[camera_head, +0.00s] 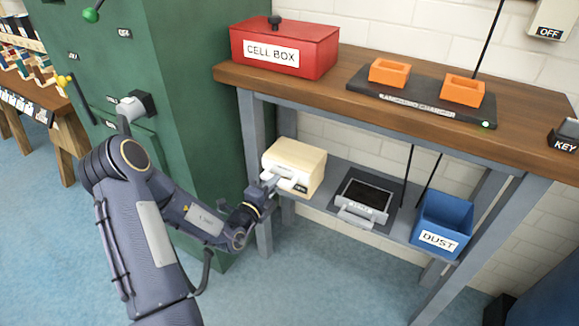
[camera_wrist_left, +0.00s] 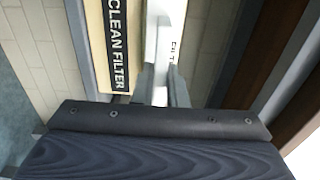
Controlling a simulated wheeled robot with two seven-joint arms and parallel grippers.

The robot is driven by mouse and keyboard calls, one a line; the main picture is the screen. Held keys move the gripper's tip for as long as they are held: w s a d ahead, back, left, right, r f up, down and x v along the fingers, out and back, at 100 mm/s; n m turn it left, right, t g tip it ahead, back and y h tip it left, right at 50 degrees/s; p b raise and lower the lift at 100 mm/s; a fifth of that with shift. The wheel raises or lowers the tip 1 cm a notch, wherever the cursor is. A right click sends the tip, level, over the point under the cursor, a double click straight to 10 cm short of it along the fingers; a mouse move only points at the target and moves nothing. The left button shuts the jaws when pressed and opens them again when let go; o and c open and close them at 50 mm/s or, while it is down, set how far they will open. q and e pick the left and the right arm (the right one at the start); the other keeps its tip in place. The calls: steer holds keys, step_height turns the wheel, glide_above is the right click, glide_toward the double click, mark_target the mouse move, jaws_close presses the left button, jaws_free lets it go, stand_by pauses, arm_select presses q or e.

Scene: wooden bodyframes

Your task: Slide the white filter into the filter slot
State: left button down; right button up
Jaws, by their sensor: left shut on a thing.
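My left gripper (camera_head: 273,184) is shut on the white filter (camera_head: 291,183) at the front of the cream box (camera_head: 300,158) on the lower shelf. In the left wrist view, the fingers (camera_wrist_left: 162,88) close around a white piece (camera_wrist_left: 162,40) with partly hidden lettering, the filter. The cream box's CLEAN FILTER label (camera_wrist_left: 116,45) shows beside it. I cannot tell how much of the filter is still inside the box. On the green cabinet (camera_head: 190,130), a white part (camera_head: 129,108) sits at a black fitting (camera_head: 146,101); I cannot tell whether this is the filter slot. My right gripper is not in view.
The lower shelf (camera_head: 335,215) also holds a dark tray with a handle (camera_head: 366,195) and a blue DUST bin (camera_head: 442,222). The wooden bench top (camera_head: 330,92) above carries a red CELL BOX (camera_head: 284,50) and a black base with orange holders (camera_head: 420,98). Blue floor lies open in front.

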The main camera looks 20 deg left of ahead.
arm_select(q)
steer(key=shift+s+p, duration=0.3)
steer(key=shift+s, duration=0.2)
steer(key=shift+s, duration=0.15)
steer(key=s+a+p, duration=0.1)
steer(key=s, duration=1)
steer(key=shift+s+p, duration=0.25)
steer(key=shift+p, duration=0.1)
stand_by(1.1)
